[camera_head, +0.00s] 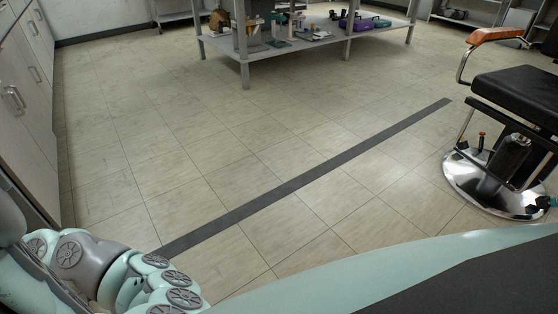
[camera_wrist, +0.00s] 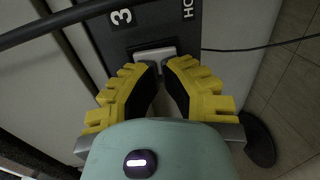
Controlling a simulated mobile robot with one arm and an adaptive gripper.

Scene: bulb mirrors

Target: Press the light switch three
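A white rectangular switch (camera_wrist: 154,55) sits on a dark panel (camera_wrist: 108,38) in the wrist view. A large white "3" (camera_wrist: 121,16) is marked on the panel above the switch. My gripper (camera_wrist: 158,67) has yellow ribbed fingers with black pads. Its fingertips are close to the lower edge of the switch and overlap it in the picture. I cannot tell whether they touch it. A narrow gap shows between the fingers, with nothing held in it. The head view shows neither the switch nor my gripper.
A dark bar (camera_wrist: 55,22) crosses the upper left of the wrist view, and a black cable (camera_wrist: 255,47) runs right. In the head view, grey cabinets (camera_head: 28,95) stand left, a shelf unit (camera_head: 300,48) behind, and a barber chair (camera_head: 510,140) right.

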